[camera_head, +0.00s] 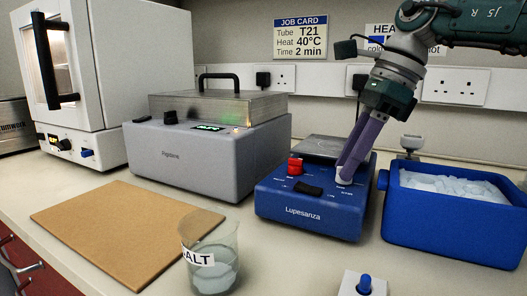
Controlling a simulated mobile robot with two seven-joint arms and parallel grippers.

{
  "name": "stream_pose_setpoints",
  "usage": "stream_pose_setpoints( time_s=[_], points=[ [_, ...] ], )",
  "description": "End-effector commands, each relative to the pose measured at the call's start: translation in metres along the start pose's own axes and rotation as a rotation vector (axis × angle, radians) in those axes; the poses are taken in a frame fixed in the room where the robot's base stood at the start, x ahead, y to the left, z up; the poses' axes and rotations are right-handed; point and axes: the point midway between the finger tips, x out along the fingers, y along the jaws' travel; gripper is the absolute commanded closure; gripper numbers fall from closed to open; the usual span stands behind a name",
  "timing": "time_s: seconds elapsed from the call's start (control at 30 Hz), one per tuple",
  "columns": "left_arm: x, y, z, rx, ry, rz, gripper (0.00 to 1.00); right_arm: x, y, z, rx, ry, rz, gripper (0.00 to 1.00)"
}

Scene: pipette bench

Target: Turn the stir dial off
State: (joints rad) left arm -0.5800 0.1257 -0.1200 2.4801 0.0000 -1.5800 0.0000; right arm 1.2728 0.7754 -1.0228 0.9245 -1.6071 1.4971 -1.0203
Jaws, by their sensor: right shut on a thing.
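The blue hotplate stirrer (272,205), marked Lupesanza, stands on the bench right of centre. A red dial (295,168) sits at the left of its top panel. A pale dial (343,182) sits at the right of the panel, likely the stir dial; the small print beside it is too small to read. My right gripper (346,172) reaches down from the upper right, its purple fingers shut on the pale dial and partly hiding it. The dial's pointer cannot be made out. My left gripper is not in view.
A blue tub of ice (450,228) stands close to the right of the stirrer. A grey water bath (200,155) is at its left. A glass beaker (211,262) stands in front, beside a brown board (110,232). A white block with a blue knob (363,284) is at the front edge.

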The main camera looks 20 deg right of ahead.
Motion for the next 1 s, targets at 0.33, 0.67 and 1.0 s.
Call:
stream_pose_setpoints(
  time_s=[0.33, 0.67, 1.0],
  points=[
    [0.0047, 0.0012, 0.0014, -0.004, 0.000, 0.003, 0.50, 0.0002, -0.0011, 0.0012, -0.170, -0.001, 0.070, 1.00],
    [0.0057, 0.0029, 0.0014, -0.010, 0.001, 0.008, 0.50, -0.0001, -0.0013, 0.0007, -0.219, 0.001, 0.089, 1.00],
    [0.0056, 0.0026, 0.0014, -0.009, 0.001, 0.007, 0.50, -0.0001, -0.0013, 0.0002, -0.219, 0.002, 0.089, 0.68]
  ],
)
